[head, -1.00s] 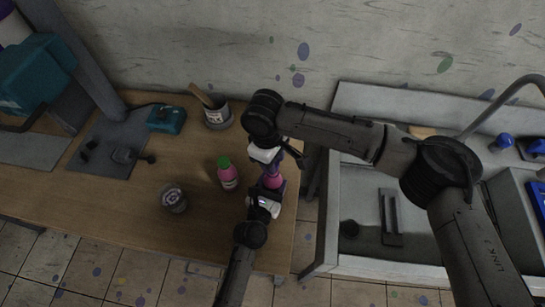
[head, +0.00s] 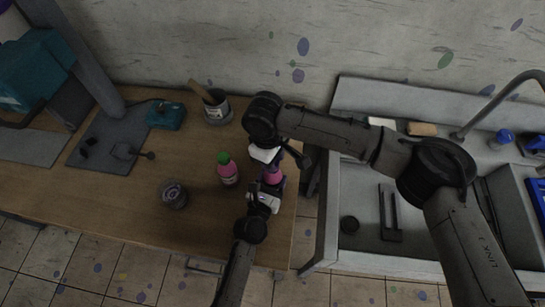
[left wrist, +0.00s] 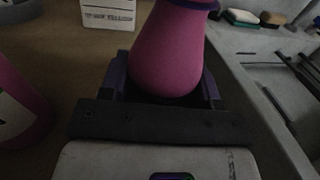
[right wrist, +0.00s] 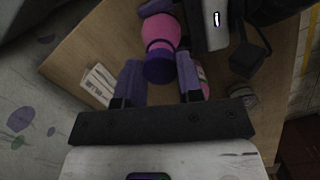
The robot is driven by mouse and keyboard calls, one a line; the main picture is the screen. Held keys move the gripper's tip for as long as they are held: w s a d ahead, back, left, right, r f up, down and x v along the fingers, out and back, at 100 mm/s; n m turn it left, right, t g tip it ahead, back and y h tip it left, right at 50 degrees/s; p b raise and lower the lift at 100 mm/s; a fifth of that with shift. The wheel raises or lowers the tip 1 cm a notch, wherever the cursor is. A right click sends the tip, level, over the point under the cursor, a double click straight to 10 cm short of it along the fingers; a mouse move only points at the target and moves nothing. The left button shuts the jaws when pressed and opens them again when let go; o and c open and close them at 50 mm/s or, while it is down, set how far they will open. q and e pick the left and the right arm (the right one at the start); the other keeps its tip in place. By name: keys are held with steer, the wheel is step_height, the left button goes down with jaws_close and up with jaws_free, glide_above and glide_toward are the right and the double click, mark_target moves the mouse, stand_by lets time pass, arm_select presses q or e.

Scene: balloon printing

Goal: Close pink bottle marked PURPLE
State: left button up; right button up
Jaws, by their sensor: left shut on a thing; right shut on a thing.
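The pink bottle (head: 273,176) is held upright above the right end of the wooden table. My left gripper (left wrist: 165,85) is shut around its lower body, and the purple neck shows at the top of the left wrist view. My right gripper (right wrist: 160,78) comes from above with its fingers around a purple cap (right wrist: 160,69). The cap lines up with the bottle's purple collar and looks very close to it. I cannot tell whether it is fully seated. The bottle's marking is not readable. Another pink bottle (head: 228,172) with a green cap stands left of my grippers.
A small jar (head: 173,194) and a pot with a wooden handle (head: 217,107) stand on the table (head: 130,210). A teal device (head: 166,116) is at the back. The sink counter (head: 360,250) lies to the right, beyond a gap. The table's front middle is clear.

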steer(key=shift+f, duration=0.6)
steer(key=m, duration=0.2)
steer(key=shift+m, duration=0.4)
steer(key=m, duration=0.4)
steer(key=shift+m+g+y, duration=0.3)
steer(key=shift+y, duration=0.1)
steer(key=m, duration=0.6)
steer(key=shift+y, duration=0.4)
steer(key=m, duration=0.4)
steer(key=shift+m, duration=0.3)
steer(key=m+y, duration=0.1)
steer(key=m, duration=0.3)
steer(key=m+t, duration=0.1)
steer(key=m, duration=0.8)
steer(key=shift+s+m+t, duration=0.1)
steer(key=shift+m+t, duration=0.2)
steer(key=shift+m, duration=0.1)
steer(key=m, duration=0.3)
steer(key=shift+d+m+t, duration=0.15)
steer(key=shift+m+t, duration=0.15)
steer(key=shift+m, duration=0.1)
